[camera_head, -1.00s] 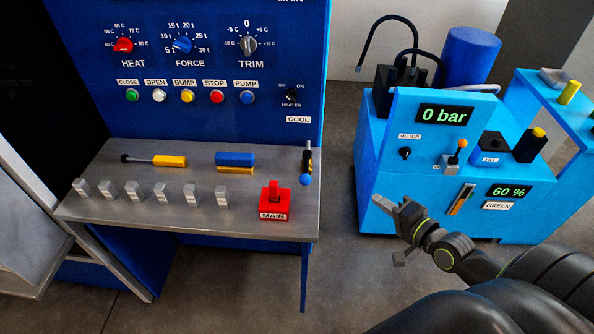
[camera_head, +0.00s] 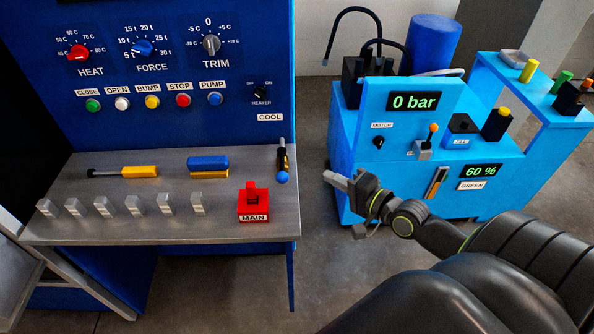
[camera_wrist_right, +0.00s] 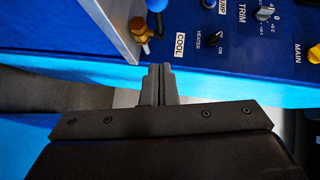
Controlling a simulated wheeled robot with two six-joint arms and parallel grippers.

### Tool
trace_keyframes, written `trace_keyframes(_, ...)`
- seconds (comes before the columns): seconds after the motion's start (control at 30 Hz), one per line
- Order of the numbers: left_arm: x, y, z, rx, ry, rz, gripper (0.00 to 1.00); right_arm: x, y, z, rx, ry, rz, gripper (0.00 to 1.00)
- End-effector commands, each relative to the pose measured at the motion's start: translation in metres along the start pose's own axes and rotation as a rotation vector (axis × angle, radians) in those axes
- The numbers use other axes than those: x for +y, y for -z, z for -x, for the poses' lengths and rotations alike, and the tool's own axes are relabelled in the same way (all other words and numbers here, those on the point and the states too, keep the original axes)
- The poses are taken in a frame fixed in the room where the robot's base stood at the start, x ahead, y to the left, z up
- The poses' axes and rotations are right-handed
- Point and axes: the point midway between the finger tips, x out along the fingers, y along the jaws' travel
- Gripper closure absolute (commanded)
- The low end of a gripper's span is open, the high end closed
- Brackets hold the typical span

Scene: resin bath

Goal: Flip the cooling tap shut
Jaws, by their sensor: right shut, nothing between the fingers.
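The cooling tap (camera_head: 282,162) is at the right edge of the steel shelf, below the COOL label (camera_head: 270,117). It has a brass body, and a blue ball end toward the front of the shelf. In the right wrist view its brass part (camera_wrist_right: 143,30) shows at the top, left of the COOL label (camera_wrist_right: 180,44). My right gripper (camera_head: 331,179) is right of the tap, apart from it, with a gap of floor between in the head view. Its fingers, also in the wrist view (camera_wrist_right: 158,70), are shut and empty. My left gripper is not in view.
A light-blue hydraulic unit (camera_head: 350,150) stands behind my right gripper. Floor shows between shelf and unit.

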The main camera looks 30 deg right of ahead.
Motion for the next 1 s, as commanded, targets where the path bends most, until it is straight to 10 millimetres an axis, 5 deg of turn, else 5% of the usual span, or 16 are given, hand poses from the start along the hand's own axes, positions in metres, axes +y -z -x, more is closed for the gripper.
trace_keyframes(0.4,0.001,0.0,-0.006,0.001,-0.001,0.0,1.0,-0.001,-0.003,-0.071,0.0,0.002,-0.005,1.0)
trace_keyframes(1.0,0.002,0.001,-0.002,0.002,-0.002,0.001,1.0,0.0,-0.029,-0.095,0.0,-0.001,0.0,1.0)
